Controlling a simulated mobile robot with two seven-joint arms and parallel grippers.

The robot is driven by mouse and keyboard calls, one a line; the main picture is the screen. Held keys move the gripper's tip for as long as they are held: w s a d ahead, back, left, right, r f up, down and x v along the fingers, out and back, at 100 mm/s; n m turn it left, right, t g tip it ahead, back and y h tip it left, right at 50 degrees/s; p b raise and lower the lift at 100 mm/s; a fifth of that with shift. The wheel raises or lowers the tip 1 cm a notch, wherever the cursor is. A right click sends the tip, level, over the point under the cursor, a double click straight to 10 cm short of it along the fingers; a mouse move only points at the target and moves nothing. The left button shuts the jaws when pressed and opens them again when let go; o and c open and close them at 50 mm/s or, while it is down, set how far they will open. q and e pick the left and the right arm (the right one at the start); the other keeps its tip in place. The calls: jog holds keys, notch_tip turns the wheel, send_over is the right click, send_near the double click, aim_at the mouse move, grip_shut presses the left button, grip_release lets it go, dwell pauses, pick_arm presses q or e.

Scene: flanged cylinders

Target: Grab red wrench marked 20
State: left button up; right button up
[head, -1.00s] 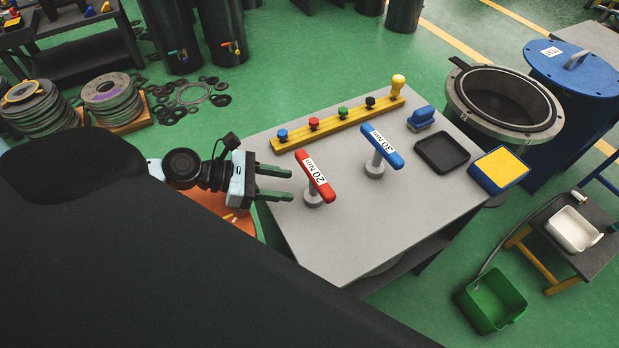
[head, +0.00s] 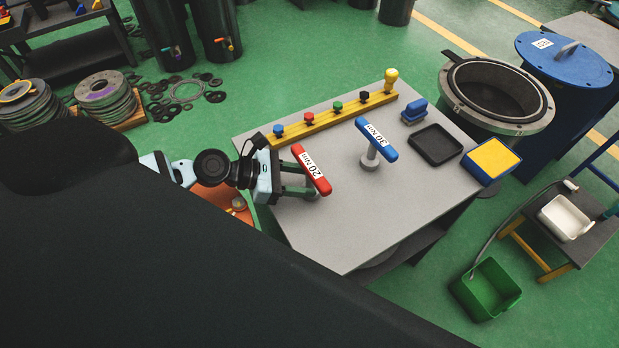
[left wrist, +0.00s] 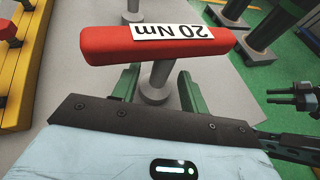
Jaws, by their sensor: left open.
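The red wrench (head: 312,170) has a red bar handle with a white "20 Nm" label on a grey post. It stands upright on the grey table (head: 350,235). In the left wrist view the red handle (left wrist: 105,45) lies across the top, with its grey post (left wrist: 155,80) below. My left gripper (head: 305,193) is open at the wrench, its green fingers under the handle. In the left wrist view one finger (left wrist: 189,92) is on each side of the post, with a gap visible. The blue wrench (head: 376,140), marked 30 Nm, stands to the right.
A yellow rail (head: 335,117) with several coloured knobs runs along the table's back edge. A black tray (head: 436,145), a blue block (head: 414,111) and a yellow-topped blue box (head: 491,160) are at the right. The table's front part is clear.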

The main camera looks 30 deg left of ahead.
aim_at(311, 165)
pick_arm(q)
jog(key=shift+x, duration=0.95)
jog(key=shift+w+d, duration=0.1)
pick_arm(e)
jog(key=shift+s, duration=0.35)
pick_arm(q)
grip_shut()
pick_arm(e)
jog(key=shift+w+r, duration=0.15)
jog(key=shift+w, duration=0.3)
jog(key=shift+w, duration=0.1)
